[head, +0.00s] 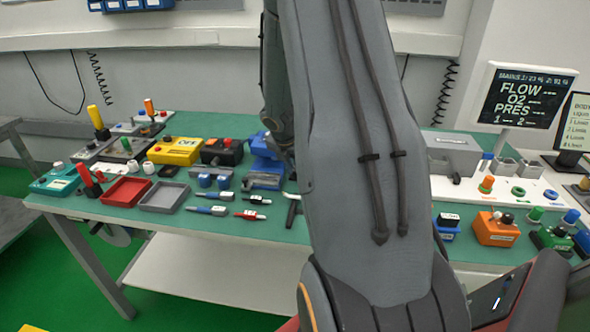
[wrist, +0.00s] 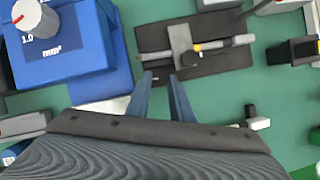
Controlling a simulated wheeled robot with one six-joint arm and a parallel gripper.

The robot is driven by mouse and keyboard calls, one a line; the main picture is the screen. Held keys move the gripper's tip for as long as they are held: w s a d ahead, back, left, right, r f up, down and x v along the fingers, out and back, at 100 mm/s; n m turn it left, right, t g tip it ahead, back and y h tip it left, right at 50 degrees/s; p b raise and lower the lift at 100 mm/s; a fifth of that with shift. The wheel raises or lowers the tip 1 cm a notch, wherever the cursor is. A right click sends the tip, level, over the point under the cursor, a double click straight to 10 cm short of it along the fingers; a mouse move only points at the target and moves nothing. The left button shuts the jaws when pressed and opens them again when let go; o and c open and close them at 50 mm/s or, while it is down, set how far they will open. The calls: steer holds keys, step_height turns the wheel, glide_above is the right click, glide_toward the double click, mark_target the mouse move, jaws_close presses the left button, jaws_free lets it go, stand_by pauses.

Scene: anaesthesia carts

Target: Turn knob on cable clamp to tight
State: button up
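In the wrist view my gripper (wrist: 161,78) points at the bench with its two fingers apart and nothing between them. A blue box (wrist: 88,62) marked "1.0" and "mm²" stands to the left, with a grey knob (wrist: 40,20) with a red mark on top. No "tight" mark is legible. My arm hides the gripper in the head view.
A small hammer-like piece (wrist: 255,118) lies right of my fingers, and a black block (wrist: 292,50) stands farther right. In the head view the green bench (head: 270,228) holds trays, pens and coloured boxes, including an orange box (head: 495,230). Bare green surface shows between items.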

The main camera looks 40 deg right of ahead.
jaws_close()
steer(key=shift+m+g, duration=0.3)
steer(key=shift+m, duration=0.5)
steer(key=o, duration=0.9)
jaws_free()
steer(key=shift+a+r, duration=0.1)
steer(key=shift+v, duration=3.8)
